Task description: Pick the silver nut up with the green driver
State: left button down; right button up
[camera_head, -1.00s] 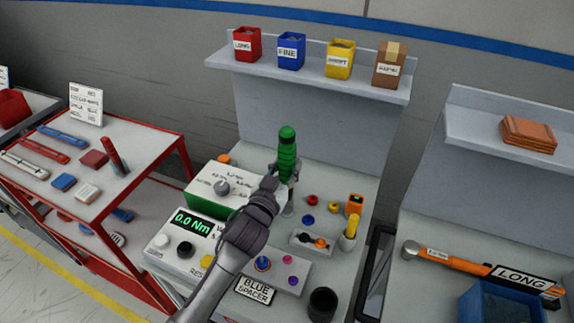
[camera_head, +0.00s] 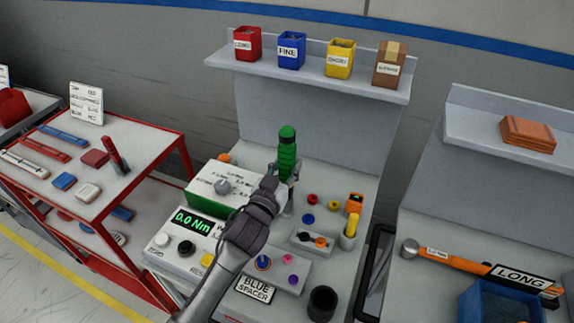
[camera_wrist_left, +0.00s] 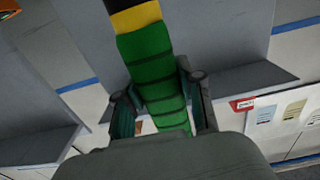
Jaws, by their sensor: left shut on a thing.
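The green driver (camera_head: 287,152) stands roughly upright above the bench, its ribbed green handle pointing up. My left gripper (camera_head: 284,178) is shut on the handle's lower part. In the left wrist view the driver (camera_wrist_left: 158,75) lies between the two fingers, with a yellow band and a black end toward the top edge. A small silvery part (camera_head: 288,209) shows below the gripper; I cannot tell whether it is the driver's tip or the silver nut. I cannot make out the nut clearly in either view. My right gripper is not in view.
A torque box reading 0.0 Nm (camera_head: 192,222) is left of my arm. A grey block with coloured pegs (camera_head: 275,278), a "BLUE SPACER" sign (camera_head: 254,289) and a dark cup (camera_head: 322,303) are in front. A yellow-handled tool (camera_head: 351,228) stands at right. Bins line the shelf (camera_head: 312,81) above.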

aim_at(285, 160)
pick_arm(q)
jog(key=shift+f+b, duration=0.5)
jog(key=shift+f, duration=0.05)
dwell(1.0)
jog(key=shift+r, duration=0.1)
jog(key=shift+r+p, duration=2.2)
jog(key=shift+p, duration=0.05)
jog(key=shift+d, duration=0.1)
